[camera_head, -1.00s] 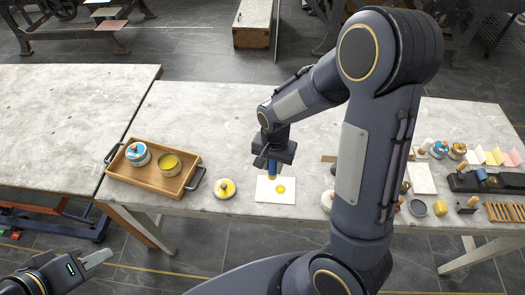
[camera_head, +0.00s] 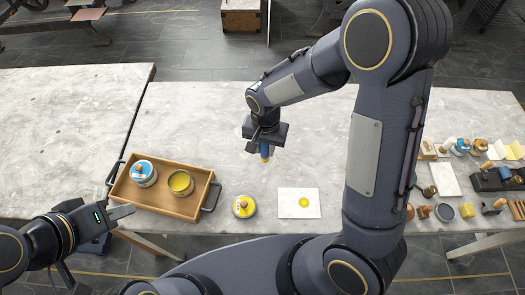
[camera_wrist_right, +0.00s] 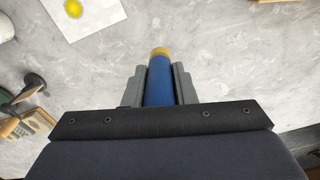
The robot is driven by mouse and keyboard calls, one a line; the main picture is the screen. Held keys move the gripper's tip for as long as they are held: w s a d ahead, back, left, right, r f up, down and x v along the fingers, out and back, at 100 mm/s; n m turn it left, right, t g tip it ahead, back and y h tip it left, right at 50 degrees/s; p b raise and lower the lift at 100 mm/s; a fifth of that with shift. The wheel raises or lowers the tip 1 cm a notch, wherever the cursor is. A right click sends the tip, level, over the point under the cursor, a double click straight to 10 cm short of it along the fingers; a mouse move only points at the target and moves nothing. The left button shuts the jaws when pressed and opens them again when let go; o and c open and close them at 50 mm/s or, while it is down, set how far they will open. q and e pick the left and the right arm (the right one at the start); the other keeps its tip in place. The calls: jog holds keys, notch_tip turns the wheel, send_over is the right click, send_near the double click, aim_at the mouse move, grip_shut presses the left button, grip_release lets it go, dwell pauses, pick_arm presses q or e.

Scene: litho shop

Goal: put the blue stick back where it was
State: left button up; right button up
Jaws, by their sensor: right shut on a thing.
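My right gripper (camera_head: 264,147) is shut on the blue stick (camera_head: 265,154) and holds it over the middle of the table, beyond the white sheet. In the right wrist view the stick (camera_wrist_right: 158,84) lies between both fingers (camera_wrist_right: 159,72), with its yellow tip (camera_wrist_right: 159,51) sticking out. An open tin of yellow (camera_head: 181,182) and a tin with a blue and white top (camera_head: 143,173) stand in the wooden tray (camera_head: 163,205). My left gripper (camera_head: 122,212) is near the tray's front left corner, seen edge-on. I cannot tell whether it is open.
A yellow-topped lid with a knob (camera_head: 244,206) lies between the tray and a white sheet (camera_head: 287,209) with a yellow spot (camera_head: 303,202). Blocks, jars and tools crowd the right end. The table's (camera_head: 215,110) back middle is clear.

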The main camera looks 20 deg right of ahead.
jog(key=shift+w+d+f+b, duration=0.1)
jog(key=shift+w+f+b, duration=0.65)
jog(key=shift+f, duration=0.75)
jog(key=shift+w+d+f+b, duration=0.1)
jog(key=shift+w+f+b, duration=0.7)
jog(key=shift+f, duration=0.65)
jog(key=shift+w+f+b, duration=0.75)
jog(key=shift+f, duration=0.75)
jog(key=shift+f, duration=0.2)
jog(key=o, duration=1)
jog(key=shift+r, duration=0.15)
